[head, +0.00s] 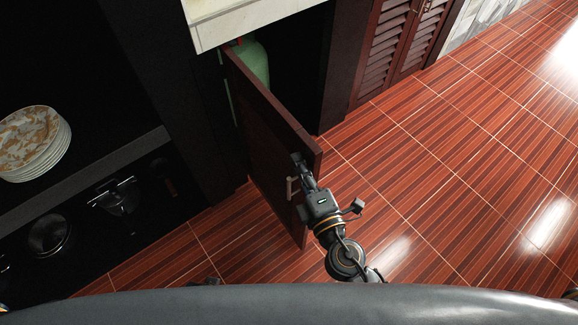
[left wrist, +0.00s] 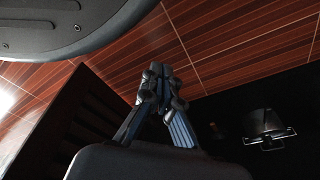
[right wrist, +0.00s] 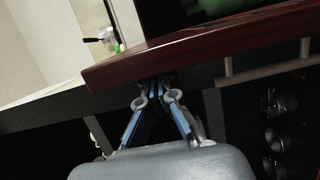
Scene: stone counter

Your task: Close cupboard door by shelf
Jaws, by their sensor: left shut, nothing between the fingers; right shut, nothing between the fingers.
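The dark red-brown cupboard door (head: 262,130) stands open, swung out from the cupboard (head: 290,60) under the pale counter. Its metal bar handle (head: 291,188) is on the left face, near the free edge. My right gripper (head: 299,160) is shut and empty, its fingertips close against the door near its free edge. In the right wrist view the shut fingertips (right wrist: 157,80) are at the edge of the door (right wrist: 200,45); touching cannot be told for sure. My left gripper (left wrist: 157,72) is shut and empty, away from the door, with wooden floor behind it.
A green container (head: 253,62) stands inside the open cupboard. At the left, a dark shelf holds stacked plates (head: 34,142), with pans (head: 50,235) below. Louvered doors (head: 392,45) are further right. The red tiled floor (head: 450,170) is clear on the right.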

